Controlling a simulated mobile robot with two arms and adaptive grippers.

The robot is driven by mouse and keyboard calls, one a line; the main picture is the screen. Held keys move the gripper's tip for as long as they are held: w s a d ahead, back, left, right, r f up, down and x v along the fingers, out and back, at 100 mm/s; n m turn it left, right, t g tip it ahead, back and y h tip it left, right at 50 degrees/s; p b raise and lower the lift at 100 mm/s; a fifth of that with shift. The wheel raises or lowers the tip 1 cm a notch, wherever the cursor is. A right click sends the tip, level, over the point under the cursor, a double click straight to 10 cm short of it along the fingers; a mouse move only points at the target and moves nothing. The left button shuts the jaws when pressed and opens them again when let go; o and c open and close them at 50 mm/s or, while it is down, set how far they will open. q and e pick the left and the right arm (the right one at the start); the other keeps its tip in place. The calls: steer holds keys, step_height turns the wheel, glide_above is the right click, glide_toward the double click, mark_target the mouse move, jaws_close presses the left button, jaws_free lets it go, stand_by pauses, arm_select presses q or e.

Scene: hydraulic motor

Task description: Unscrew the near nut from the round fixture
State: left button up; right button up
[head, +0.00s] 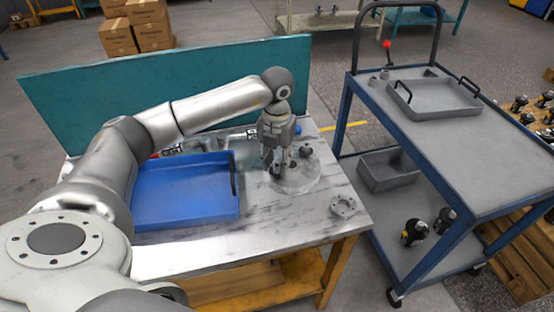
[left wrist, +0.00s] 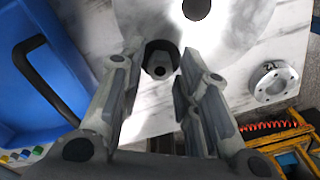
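The round fixture (head: 314,181) is a light grey disc on the marbled table. In the left wrist view its plate (left wrist: 236,25) fills the top. The near nut (left wrist: 160,58) is dark with a round hole, at the plate's near edge. My left gripper (head: 277,171) points down over the fixture's left side. In the left wrist view its two fingers (left wrist: 159,65) stand on either side of the near nut. Whether they touch it is unclear. Another dark nut (head: 306,150) sits on the fixture's far side. My right gripper is not in view.
A blue tray (head: 190,218) with a dark handle lies left of the fixture. A grey flanged ring (head: 344,206) lies at the table's right. A teal panel (head: 100,93) stands behind. A blue cart (head: 445,135) with a grey tray stands right. The table front is clear.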

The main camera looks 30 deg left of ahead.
arm_select(q)
steer(key=m+b, duration=0.1)
steer(key=m, duration=0.3)
steer(key=shift+f, duration=0.1)
steer(key=m+b, duration=0.1)
steer(key=m, duration=0.5)
steer(key=shift+b, duration=0.3)
jaws_close()
steer(key=n+p, duration=0.1)
steer(key=n, duration=0.3)
steer(key=shift+r, duration=0.2)
steer(key=shift+f+n, duration=0.1)
steer(key=shift+n, duration=0.8)
